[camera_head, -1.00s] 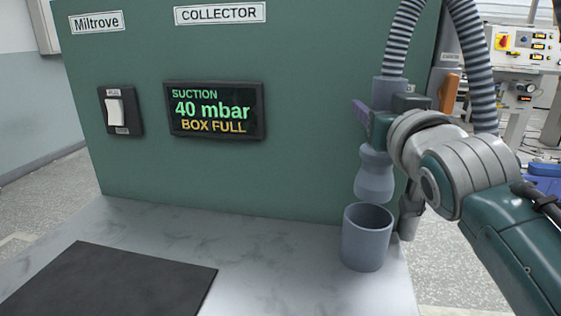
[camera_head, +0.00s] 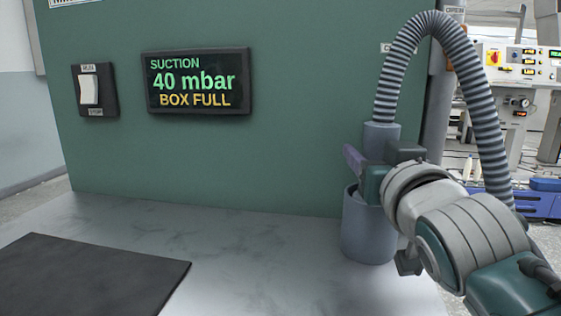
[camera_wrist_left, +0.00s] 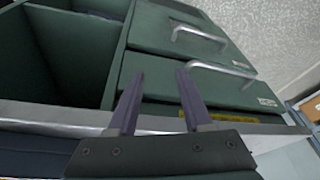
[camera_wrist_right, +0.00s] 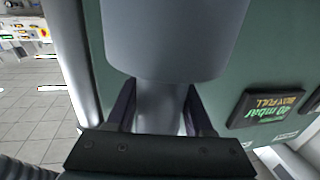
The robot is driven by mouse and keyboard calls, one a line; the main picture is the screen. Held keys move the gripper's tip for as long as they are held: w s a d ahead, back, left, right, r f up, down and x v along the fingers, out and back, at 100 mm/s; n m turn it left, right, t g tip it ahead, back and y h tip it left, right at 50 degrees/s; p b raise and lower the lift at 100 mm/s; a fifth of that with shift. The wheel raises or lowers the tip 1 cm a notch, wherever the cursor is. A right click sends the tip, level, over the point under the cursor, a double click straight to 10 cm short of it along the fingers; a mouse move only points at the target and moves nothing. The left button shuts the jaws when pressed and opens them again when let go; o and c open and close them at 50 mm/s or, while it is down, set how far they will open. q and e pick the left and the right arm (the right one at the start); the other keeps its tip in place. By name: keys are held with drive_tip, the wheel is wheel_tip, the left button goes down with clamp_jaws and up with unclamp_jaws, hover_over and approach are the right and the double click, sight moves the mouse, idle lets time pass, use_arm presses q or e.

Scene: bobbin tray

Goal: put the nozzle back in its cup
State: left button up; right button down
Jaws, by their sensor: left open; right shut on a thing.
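The nozzle (camera_head: 381,141) is a grey-blue piece on the end of a ribbed hose. My right gripper (camera_head: 366,172) is shut on it, just above the rim of the cup. The cup (camera_head: 367,236) is a grey-blue cylinder standing on the counter by the green panel. The nozzle's lower part is hidden inside the cup; whether it touches the bottom cannot be seen. In the right wrist view the nozzle's neck (camera_wrist_right: 160,105) is between the fingers, with the cup (camera_wrist_right: 175,38) beyond. My left gripper (camera_wrist_left: 160,76) is open and empty, away from the nozzle.
The hose (camera_head: 440,28) arches above the cup and down behind my right arm. The green panel (camera_head: 290,140) holds a display (camera_head: 198,82) reading 40 mbar, BOX FULL, and a switch (camera_head: 89,90). A dark mat (camera_head: 85,280) lies front left. Drawers (camera_wrist_left: 185,60) face my left gripper.

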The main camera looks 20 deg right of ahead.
drive_tip(key=shift+f, duration=0.15)
drive_tip(key=shift+c, duration=1.4)
unclamp_jaws()
